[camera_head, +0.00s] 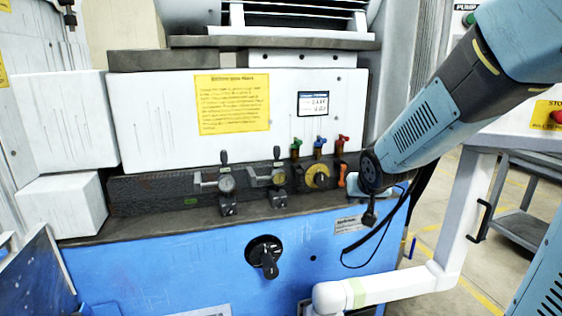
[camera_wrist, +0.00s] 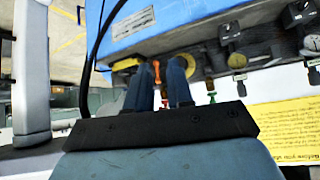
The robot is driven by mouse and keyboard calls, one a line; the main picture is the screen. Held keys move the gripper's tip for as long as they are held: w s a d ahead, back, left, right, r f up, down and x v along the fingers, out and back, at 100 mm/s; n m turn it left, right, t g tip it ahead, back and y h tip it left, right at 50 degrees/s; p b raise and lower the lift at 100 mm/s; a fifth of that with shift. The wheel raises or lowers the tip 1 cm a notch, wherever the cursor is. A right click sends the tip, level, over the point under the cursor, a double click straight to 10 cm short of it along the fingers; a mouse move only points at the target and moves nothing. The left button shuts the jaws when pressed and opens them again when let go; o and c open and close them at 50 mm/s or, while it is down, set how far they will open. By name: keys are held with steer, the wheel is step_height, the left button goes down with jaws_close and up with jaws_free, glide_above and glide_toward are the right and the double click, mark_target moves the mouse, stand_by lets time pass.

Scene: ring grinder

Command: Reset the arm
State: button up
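My arm reaches in from the upper right in the head view. My gripper is close to the right end of the machine's dark control rail, mostly hidden behind my wrist there. In the wrist view my gripper (camera_wrist: 164,66) has two dark blue fingers with a gap between them. An orange lever (camera_wrist: 156,72) shows in that gap; I cannot tell whether a finger touches it. The orange lever also shows in the head view (camera_head: 342,176), just left of my wrist. I see nothing held.
The blue machine front (camera_head: 170,270) carries a black rotary knob (camera_head: 265,255). Two dial gauges (camera_head: 227,184), a yellow dial (camera_head: 318,177) and green, blue and red valves (camera_head: 320,144) line the rail. A grey cart (camera_head: 525,225) stands at right, with open floor around it.

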steer(key=s+d+r+g, duration=0.1)
steer(key=s+r, duration=0.3)
steer(key=s, duration=0.7)
steer(key=s+d+r+g, duration=0.2)
steer(key=s+r, duration=0.2)
steer(key=s, duration=0.8)
steer(key=shift+d+r, duration=0.25)
